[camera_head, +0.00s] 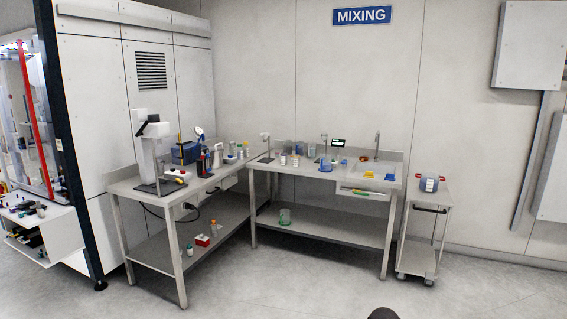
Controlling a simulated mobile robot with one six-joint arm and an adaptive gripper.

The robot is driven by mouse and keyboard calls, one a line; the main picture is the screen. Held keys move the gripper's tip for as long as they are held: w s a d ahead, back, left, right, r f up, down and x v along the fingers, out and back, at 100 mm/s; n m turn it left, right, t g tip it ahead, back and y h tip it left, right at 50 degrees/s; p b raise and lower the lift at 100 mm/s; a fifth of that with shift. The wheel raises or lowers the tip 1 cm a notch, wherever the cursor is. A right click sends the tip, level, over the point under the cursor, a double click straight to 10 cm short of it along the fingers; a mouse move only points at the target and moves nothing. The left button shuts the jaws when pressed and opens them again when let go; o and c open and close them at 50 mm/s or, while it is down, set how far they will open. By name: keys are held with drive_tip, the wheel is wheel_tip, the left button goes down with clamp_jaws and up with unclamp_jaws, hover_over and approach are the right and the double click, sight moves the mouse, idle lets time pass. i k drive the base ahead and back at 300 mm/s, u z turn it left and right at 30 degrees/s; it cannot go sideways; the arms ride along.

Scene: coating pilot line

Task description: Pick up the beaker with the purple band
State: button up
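I cannot make out a beaker with a purple band at this distance. Small containers (295,160) stand in a group on the back bench (340,172), but their band colours are too small to tell. My gripper is not in view. A dark rounded shape at the bottom edge may be part of my own body.
The left bench (125,187) carries a stirrer-like device (150,155), bottles and small jars. The floor (310,290) in front is clear.

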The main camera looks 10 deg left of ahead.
sight(282, 156)
drive_tip(key=z, duration=0.2)
drive_tip(key=i, duration=3.75)
drive_tip(key=u, duration=0.3)
drive_tip(key=i, duration=1.15)
drive_tip(key=u, duration=0.05)
